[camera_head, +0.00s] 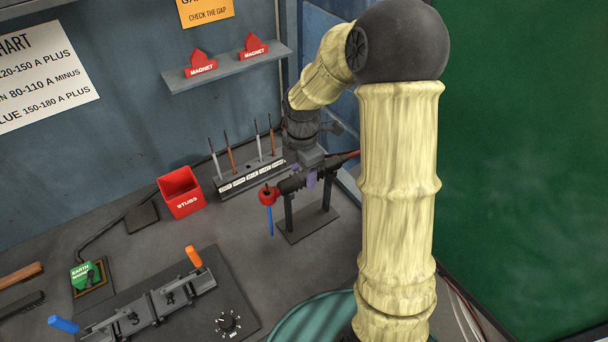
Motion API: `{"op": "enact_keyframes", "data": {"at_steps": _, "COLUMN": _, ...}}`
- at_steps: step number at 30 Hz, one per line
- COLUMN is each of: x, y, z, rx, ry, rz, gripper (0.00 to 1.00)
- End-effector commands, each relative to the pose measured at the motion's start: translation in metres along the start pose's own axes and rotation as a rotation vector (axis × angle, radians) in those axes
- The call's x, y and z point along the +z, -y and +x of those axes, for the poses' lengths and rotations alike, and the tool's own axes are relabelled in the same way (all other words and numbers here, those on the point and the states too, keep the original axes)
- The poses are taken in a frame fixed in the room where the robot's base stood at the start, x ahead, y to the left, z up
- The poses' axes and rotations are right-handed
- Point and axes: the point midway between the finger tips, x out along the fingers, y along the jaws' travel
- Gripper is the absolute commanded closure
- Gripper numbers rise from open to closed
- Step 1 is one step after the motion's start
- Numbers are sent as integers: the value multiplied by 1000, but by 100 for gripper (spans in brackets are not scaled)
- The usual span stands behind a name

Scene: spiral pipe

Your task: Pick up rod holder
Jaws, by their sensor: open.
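The rod holder (291,186) is a dark handle with a red ring-shaped head at its left end. It rests across a two-post stand (288,212), and a blue rod hangs down from the red head (268,195). A red cable leaves its right end. My gripper (311,176) is open and points down over the right part of the handle. Small purple patches show at its fingertips beside the handle. Whether the fingers touch the handle cannot be told from this view.
A labelled rack (250,179) with several rods stands just behind and left of the holder. A red stubs bin (180,193) is further left. A clamp fixture (165,300) sits in front. A shelf with two red magnets (225,68) hangs above. A green curtain is on the right.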

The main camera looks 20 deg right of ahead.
Motion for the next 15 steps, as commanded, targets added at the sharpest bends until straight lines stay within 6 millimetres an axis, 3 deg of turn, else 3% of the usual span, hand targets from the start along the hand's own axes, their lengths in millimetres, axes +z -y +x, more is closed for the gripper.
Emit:
{"op": "enact_keyframes", "data": {"at_steps": 4, "x": -1, "y": 0, "z": 12, "rx": 0, "ry": -1, "rz": -1, "gripper": 44}}
{"op": "enact_keyframes", "data": {"at_steps": 15, "x": 0, "y": 0, "z": 12, "rx": 1, "ry": 0, "rz": 0, "gripper": 44}}
